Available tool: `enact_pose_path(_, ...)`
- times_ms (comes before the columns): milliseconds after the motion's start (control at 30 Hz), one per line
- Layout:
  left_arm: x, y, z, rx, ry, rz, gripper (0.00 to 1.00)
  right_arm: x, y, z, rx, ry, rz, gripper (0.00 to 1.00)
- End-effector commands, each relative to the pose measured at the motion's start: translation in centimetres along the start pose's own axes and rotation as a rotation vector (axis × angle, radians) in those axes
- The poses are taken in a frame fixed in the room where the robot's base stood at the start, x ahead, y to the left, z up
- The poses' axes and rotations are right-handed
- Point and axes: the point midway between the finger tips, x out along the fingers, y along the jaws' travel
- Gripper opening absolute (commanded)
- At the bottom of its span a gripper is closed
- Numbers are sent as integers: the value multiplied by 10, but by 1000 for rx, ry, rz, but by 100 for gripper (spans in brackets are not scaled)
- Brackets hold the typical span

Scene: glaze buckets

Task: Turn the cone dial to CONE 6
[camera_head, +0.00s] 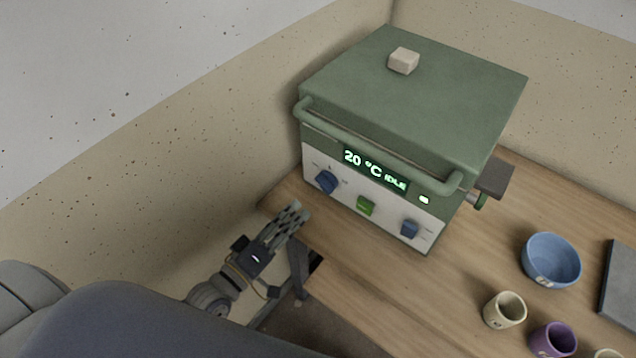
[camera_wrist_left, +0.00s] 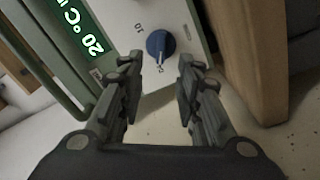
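The green kiln (camera_head: 410,100) stands on the table, its white front panel carrying a left blue dial (camera_head: 327,181), a green button (camera_head: 365,206) and a right blue dial (camera_head: 409,229). The display reads 20 °C IDLE. In the left wrist view one blue dial (camera_wrist_left: 160,45) shows ahead, with a "10" mark beside it and another small mark below it that I cannot read surely. My left gripper (camera_head: 295,217) is near the left end of the panel, open and empty. In its wrist view the gripper (camera_wrist_left: 158,82) has the dial beyond and between its fingers, apart from them. My right gripper is not in view.
A pale block (camera_head: 403,61) lies on the kiln lid. A handle bar (camera_head: 380,147) runs along the lid's front. A blue bowl (camera_head: 551,260), a cream cup (camera_head: 505,310) and a purple cup (camera_head: 553,341) stand at right. The wall is close at left. Table space before the panel is clear.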

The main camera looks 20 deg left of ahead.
Motion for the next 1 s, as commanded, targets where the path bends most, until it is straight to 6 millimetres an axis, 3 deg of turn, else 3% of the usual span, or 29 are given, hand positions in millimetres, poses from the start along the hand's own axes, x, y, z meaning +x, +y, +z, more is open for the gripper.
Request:
enact_pose_path(167, 31, 2, -2, 2, 3, 3, 32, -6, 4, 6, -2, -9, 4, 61)
enact_pose_path(500, 80, 0, -1, 3, 1, 0, 32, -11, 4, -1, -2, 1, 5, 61)
enact_pose_path(700, 92, 0, 0, 4, 0, -1, 32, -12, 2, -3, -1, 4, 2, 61)
enact_pose_path(1000, 94, 0, 0, 4, -1, -1, 32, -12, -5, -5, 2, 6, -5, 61)
